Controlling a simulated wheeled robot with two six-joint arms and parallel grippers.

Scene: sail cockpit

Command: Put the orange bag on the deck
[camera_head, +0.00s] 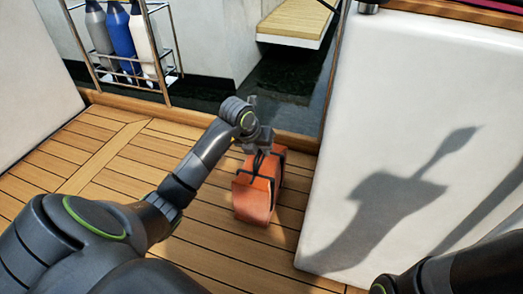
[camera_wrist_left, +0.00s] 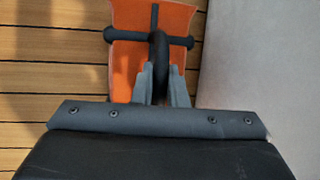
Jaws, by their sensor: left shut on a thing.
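The orange bag (camera_head: 258,190) is upright at the wooden deck (camera_head: 190,240), close to the white wall on the right. I cannot tell whether its bottom touches the planks. My left gripper (camera_head: 260,145) is above the bag and shut on its dark handle. In the left wrist view the orange bag (camera_wrist_left: 128,65) shows beyond the fingers, and the left gripper (camera_wrist_left: 160,85) closes around the black handle loop. The deck planks (camera_wrist_left: 50,80) show to the left of the bag. My right gripper is not in view; only a dark part of my right arm shows at the lower right.
A white wall or seat block (camera_head: 400,100) stands just right of the bag. A metal rack (camera_head: 130,70) with several bottles stands at the back left. Another white block (camera_head: 35,80) is at the far left. Deck planks left of the bag are clear.

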